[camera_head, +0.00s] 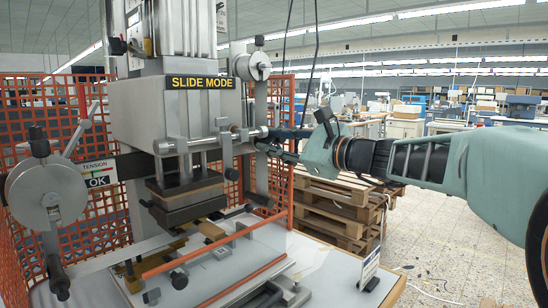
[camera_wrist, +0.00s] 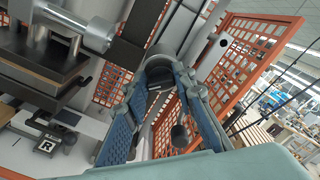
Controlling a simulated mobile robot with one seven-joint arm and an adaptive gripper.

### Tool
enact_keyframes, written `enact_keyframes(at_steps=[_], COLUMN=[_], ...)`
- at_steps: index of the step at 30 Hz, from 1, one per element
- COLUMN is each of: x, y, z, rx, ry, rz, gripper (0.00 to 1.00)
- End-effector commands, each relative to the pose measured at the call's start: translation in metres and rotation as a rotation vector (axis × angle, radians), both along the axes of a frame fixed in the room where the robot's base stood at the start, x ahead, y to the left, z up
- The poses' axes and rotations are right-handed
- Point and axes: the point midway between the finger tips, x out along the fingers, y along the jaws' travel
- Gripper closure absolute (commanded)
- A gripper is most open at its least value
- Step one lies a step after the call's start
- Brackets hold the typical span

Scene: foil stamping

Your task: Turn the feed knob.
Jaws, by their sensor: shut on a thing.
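The stamping machine (camera_head: 170,110) stands at the left with a yellow SLIDE MODE label. My gripper (camera_head: 268,143) reaches in from the right and meets the machine's right side, near the end of a horizontal metal shaft (camera_head: 205,141). In the wrist view my gripper (camera_wrist: 160,72) has its two blue padded fingers closed around a grey rounded part, which I take to be the feed knob (camera_wrist: 158,80). The fingers hide most of it, and its turn angle cannot be read. In the head view the gripped part is hidden behind the fingers.
A crank wheel (camera_head: 46,194) stands at the left, and a lever with a dark handle (camera_head: 259,199) hangs close to my gripper. Orange mesh guards (camera_head: 280,110) stand behind. Wooden pallets (camera_head: 338,208) are stacked below my arm. The floor at right is open.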

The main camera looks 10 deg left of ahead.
Motion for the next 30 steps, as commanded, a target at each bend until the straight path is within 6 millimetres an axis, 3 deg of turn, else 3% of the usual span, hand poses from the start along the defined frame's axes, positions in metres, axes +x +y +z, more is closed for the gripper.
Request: enact_keyframes(at_steps=[24,25,30], x=[-0.0003,-0.0003,-0.0003], y=[0.0002,0.0002,0.0002], z=[-0.0003,-0.0003,-0.0005], rx=[-0.060,-0.060,-0.060], ry=[-0.101,-0.101,-0.100], rz=[0.001,0.001,0.001], gripper=[1.00,0.72,0.68])
